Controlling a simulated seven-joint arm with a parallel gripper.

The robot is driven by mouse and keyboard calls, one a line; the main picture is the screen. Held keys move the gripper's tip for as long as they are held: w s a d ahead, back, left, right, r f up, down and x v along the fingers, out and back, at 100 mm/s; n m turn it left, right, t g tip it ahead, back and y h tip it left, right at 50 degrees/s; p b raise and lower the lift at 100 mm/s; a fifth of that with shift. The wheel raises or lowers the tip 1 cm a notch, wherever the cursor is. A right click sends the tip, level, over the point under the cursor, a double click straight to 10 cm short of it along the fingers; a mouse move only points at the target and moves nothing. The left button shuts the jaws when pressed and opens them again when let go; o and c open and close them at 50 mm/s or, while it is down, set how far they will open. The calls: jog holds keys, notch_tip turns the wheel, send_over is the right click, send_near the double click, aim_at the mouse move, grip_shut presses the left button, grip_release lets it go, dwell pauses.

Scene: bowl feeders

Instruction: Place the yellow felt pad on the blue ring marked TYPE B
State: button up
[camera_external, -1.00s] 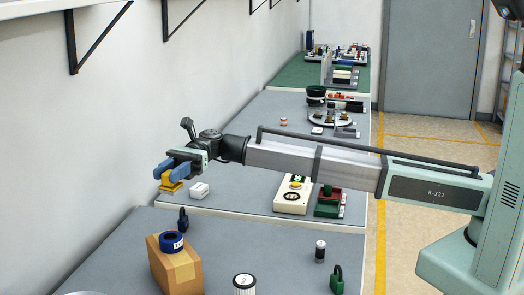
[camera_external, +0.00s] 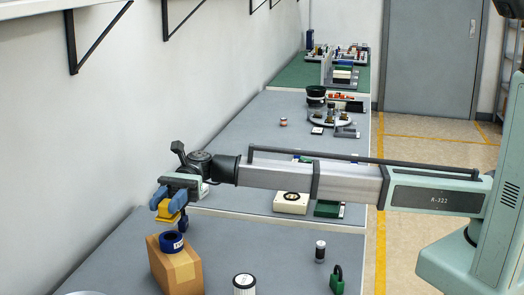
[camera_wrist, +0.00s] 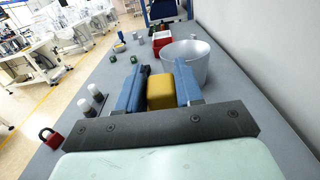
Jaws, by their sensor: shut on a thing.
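My gripper (camera_external: 171,200), with blue fingers, is shut on the yellow felt pad (camera_external: 166,214). The pad also shows in the wrist view (camera_wrist: 160,92), clamped between the two blue fingers. A blue ring (camera_external: 172,243) with a small white label lies on top of a brown cardboard box (camera_external: 178,272) in the external view. The label is too small to read. The pad is held in the air and appears just above and a little left of the ring in that picture, apart from it. In the wrist view I cannot make out the ring clearly.
A dark blue padlock (camera_external: 184,224) is close behind the ring and partly hidden. A white-topped cylinder (camera_external: 244,284), a dark bottle (camera_external: 320,252) and a green padlock (camera_external: 337,282) stand to the right. The wrist view shows a metal bucket (camera_wrist: 187,62) and a red box (camera_wrist: 160,42).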

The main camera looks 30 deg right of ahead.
aim_at(168, 217)
jog(key=shift+f, duration=1.9)
jog(key=shift+f, duration=0.15)
jog(key=o, duration=1)
jog(key=shift+o, duration=0.2)
jog(key=shift+w+d, duration=0.1)
jog(key=shift+d, duration=0.05)
jog(key=v, duration=1.1)
jog(key=shift+w+d, duration=0.2)
jog(key=shift+w, duration=0.05)
